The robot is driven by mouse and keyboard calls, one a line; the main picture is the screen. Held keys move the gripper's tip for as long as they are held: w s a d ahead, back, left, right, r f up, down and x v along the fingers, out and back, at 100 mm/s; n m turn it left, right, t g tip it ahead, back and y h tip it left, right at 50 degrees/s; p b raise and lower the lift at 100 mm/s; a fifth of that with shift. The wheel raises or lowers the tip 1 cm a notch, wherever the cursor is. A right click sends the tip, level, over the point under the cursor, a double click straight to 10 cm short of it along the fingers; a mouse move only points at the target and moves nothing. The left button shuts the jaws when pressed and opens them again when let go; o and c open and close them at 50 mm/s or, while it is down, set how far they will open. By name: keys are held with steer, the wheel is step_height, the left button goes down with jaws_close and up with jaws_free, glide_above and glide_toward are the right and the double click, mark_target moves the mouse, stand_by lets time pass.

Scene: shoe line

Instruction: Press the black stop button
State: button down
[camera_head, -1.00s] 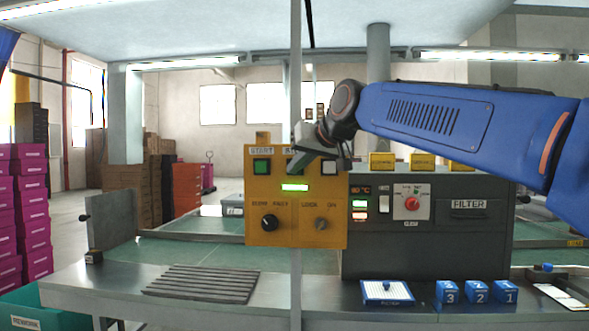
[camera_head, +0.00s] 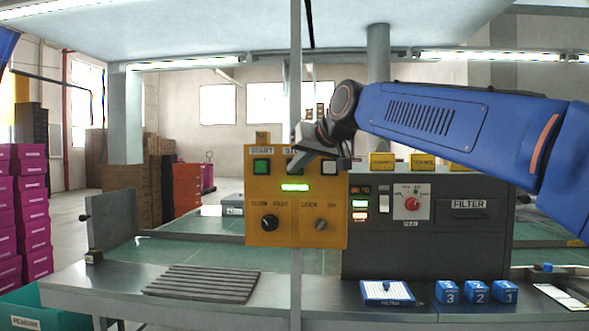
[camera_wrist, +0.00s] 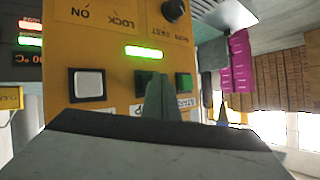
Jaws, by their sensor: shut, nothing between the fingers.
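The yellow control box (camera_head: 265,209) hangs on a post at the centre, with a green START button (camera_head: 262,166) at its upper left and a white button (camera_head: 329,168) at its upper right. In the wrist view, which is upside down, a dark edge of the stop button (camera_wrist: 141,78) shows beside my shut fingers (camera_wrist: 162,92). The fingertips are in front of that button; whether they touch it I cannot tell.
A lit green indicator (camera_head: 294,187) and two knobs sit lower on the box. A dark machine (camera_head: 440,250) with a red dial stands close on the right. Blue numbered blocks (camera_head: 477,292) and a ribbed mat (camera_head: 203,283) lie on the bench below.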

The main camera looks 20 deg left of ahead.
steer(key=shift+w+a, duration=0.15)
steer(key=shift+w, duration=0.4)
stand_by(0.9)
steer(key=shift+s, duration=0.15)
steer(key=shift+s+d, duration=0.25)
steer(key=shift+s, duration=0.55)
steer(key=s, duration=0.2)
steer(key=s+d, duration=0.1)
steer(key=s, duration=0.2)
steer(key=shift+d, duration=0.1)
stand_by(0.4)
stand_by(0.6)
